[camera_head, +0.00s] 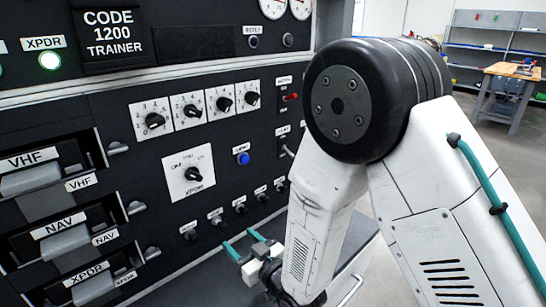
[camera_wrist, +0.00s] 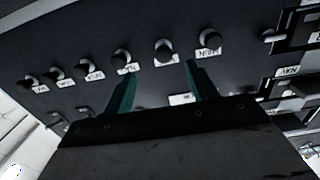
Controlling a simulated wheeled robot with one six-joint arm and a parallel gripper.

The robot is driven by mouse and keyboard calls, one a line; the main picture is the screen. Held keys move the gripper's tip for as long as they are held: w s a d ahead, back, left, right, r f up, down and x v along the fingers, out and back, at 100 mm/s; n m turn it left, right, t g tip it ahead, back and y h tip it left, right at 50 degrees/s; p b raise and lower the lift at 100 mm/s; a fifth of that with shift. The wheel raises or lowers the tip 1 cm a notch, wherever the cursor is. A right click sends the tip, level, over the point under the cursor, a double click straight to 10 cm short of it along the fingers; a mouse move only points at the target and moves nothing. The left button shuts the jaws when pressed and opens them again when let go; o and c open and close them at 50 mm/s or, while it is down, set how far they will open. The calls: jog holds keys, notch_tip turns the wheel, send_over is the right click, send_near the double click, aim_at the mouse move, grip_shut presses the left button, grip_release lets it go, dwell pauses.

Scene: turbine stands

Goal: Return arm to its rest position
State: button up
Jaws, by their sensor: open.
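My gripper (camera_head: 241,249) is at the lower middle of the head view, low in front of the black panel (camera_head: 120,135). Its two teal fingers are spread apart with nothing between them. In the wrist view the open gripper (camera_wrist: 157,88) points at the lower panel, below a row of small black knobs (camera_wrist: 165,50) with white labels. From this view I cannot tell how far the fingertips are from the panel. My white arm is bent, with its black joint high in the head view and hiding part of the panel's right side.
The panel carries a lit green XPDR light (camera_head: 49,61), several dials, a large rotary knob (camera_head: 193,174) and a blue button (camera_head: 243,159). VHF (camera_head: 30,183), NAV and XPDR modules with latches stick out at left. A workbench (camera_head: 510,85) and shelves stand far back right, with open floor before them.

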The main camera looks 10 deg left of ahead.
jog(key=w+d+r+m+h, duration=0.2)
jog(key=w+d+r+h, duration=0.4)
jog(key=d, duration=0.3)
jog(key=s+d+r+m+g+h, duration=0.1)
jog(key=d+r+h, duration=0.1)
jog(key=d+r, duration=0.35)
jog(key=s+d+r+m+g+h, duration=0.1)
jog(key=d+r+m+h, duration=0.1)
jog(key=d, duration=0.7)
jog(key=s+d+r+m+g+h, duration=0.3)
jog(key=s+d+r+g, duration=0.15)
jog(key=s+d, duration=0.75)
jog(key=s+d+r+m+g, duration=0.1)
jog(key=s+d+g, duration=0.1)
jog(key=s, duration=0.6)
jog(key=s+d+r+g, duration=0.2)
jog(key=s+d, duration=0.1)
jog(key=s, duration=0.5)
jog(key=shift+d+m, duration=0.4)
